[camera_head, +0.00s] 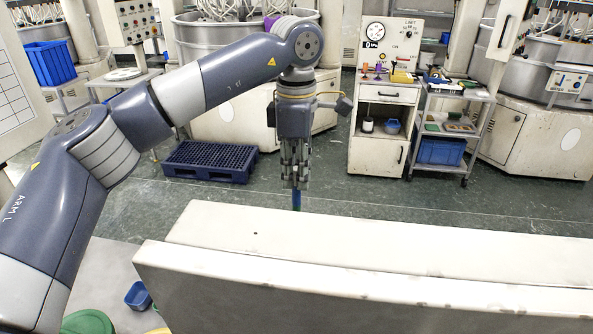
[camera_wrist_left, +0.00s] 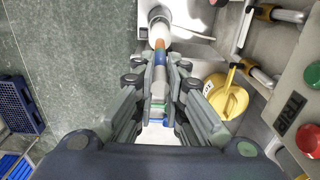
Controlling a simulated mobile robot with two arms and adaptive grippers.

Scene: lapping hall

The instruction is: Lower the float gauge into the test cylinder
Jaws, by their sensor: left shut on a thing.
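My left gripper (camera_head: 297,180) points down in the head view, behind a cream machine housing. It is shut on a slim thing, likely the float gauge, whose blue part (camera_head: 297,202) shows just below the fingers. In the left wrist view the gripper (camera_wrist_left: 160,88) has this gauge between its fingers, with a blue band (camera_wrist_left: 159,58) and an orange-brown part (camera_wrist_left: 160,44) beyond them. A white round piece (camera_wrist_left: 158,22) lies in line with it; I cannot tell if it is the test cylinder or whether they touch. My right gripper is out of view.
The cream housing (camera_head: 380,254) crosses the head view's foreground. A blue pallet (camera_head: 210,161) lies on the floor behind. A cabinet (camera_head: 380,139) and a trolley (camera_head: 449,130) stand farther back.

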